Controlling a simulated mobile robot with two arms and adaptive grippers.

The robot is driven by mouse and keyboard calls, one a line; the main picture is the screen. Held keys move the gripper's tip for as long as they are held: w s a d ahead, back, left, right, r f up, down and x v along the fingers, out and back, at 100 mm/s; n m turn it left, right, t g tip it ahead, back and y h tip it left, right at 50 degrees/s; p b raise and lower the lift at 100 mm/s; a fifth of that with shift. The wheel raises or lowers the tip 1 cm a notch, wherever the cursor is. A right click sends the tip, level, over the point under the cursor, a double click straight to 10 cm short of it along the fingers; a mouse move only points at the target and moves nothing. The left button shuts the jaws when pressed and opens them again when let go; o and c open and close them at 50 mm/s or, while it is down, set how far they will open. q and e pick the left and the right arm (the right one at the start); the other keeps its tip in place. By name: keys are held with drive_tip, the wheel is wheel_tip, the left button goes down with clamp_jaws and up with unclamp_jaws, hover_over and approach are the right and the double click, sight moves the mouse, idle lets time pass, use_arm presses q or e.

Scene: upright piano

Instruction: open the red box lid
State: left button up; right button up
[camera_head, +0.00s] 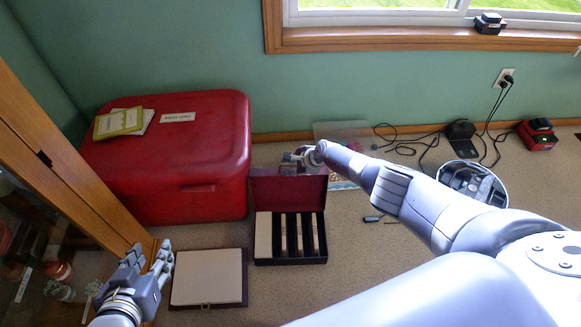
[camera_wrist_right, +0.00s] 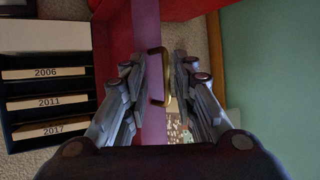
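A small dark red box (camera_head: 262,259) stands on the carpet, its lid (camera_head: 288,196) raised about upright at the back. Dividers marked 2006, 2011 and 2017 show inside it in the right wrist view. My right gripper (camera_head: 300,158) is at the lid's top edge. In the right wrist view, the open fingers (camera_wrist_right: 158,80) are on either side of the lid edge and its brass handle (camera_wrist_right: 154,76), with gaps visible. My left gripper (camera_head: 149,262) is low at the left, fingers apart and empty, beside a flat beige panel with a dark red rim (camera_head: 209,304).
A large red chest (camera_head: 215,150) with booklets (camera_head: 120,123) on top stands behind, left of the box. A wooden, glass-fronted cabinet (camera_head: 60,165) is at the left. Cables and small devices (camera_head: 461,130) lie along the green wall.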

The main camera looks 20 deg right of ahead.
drive_tip(key=shift+f, duration=0.1)
idle(0.3)
drive_tip(key=shift+s+d+r, duration=0.15)
drive_tip(key=shift+d+r, duration=0.15)
drive_tip(key=shift+r, duration=0.3)
drive_tip(key=v, duration=1)
drive_tip(key=shift+s+r, duration=0.2)
drive_tip(key=shift+s, duration=0.3)
